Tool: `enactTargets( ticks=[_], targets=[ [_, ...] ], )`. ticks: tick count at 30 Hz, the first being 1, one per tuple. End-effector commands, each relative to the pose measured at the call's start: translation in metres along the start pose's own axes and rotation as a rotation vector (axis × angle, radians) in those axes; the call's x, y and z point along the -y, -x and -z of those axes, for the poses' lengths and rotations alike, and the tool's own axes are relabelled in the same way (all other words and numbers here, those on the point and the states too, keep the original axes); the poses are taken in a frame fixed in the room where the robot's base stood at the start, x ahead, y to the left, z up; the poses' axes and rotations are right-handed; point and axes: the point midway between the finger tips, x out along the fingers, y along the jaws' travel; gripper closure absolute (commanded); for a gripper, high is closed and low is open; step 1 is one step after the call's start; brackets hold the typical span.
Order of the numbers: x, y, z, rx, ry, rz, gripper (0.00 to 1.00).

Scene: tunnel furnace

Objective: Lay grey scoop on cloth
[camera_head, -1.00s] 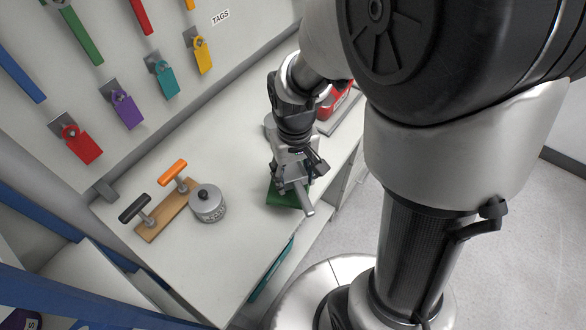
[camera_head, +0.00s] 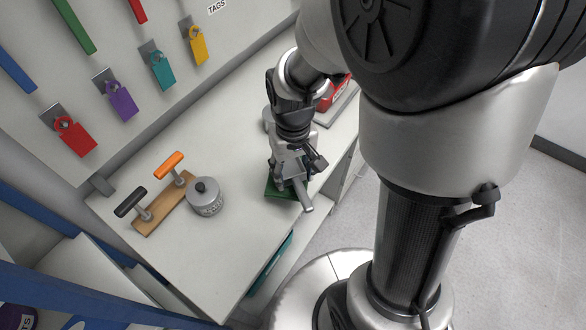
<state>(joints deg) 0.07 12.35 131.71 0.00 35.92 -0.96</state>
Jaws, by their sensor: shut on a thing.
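My gripper (camera_head: 294,172) is over the right front part of the white bench. It is shut on the grey scoop (camera_head: 304,196), whose rod-like end sticks out below and to the right of the fingers. A folded dark green cloth (camera_head: 275,190) lies on the bench directly under the gripper and scoop. The gripper covers part of the cloth and most of the scoop. I cannot tell whether the scoop touches the cloth.
A grey lidded pot (camera_head: 207,199) stands left of the gripper. Beside it is a wooden block (camera_head: 163,212) with orange-handled and black-handled tools. A red object (camera_head: 335,93) sits behind the gripper. Coloured tags hang on the wall. The bench (camera_head: 235,235) is clear in front.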

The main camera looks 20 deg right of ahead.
Motion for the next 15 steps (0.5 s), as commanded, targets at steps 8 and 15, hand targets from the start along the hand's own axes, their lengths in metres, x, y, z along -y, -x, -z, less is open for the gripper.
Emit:
enactTargets(
  ticks=[8,15],
  targets=[
    [0.0,-0.0039,0.0,0.0,0.0,0.0,0.78],
    [0.0,-0.0035,0.0,0.0,0.0,0.0,0.47]
  ],
)
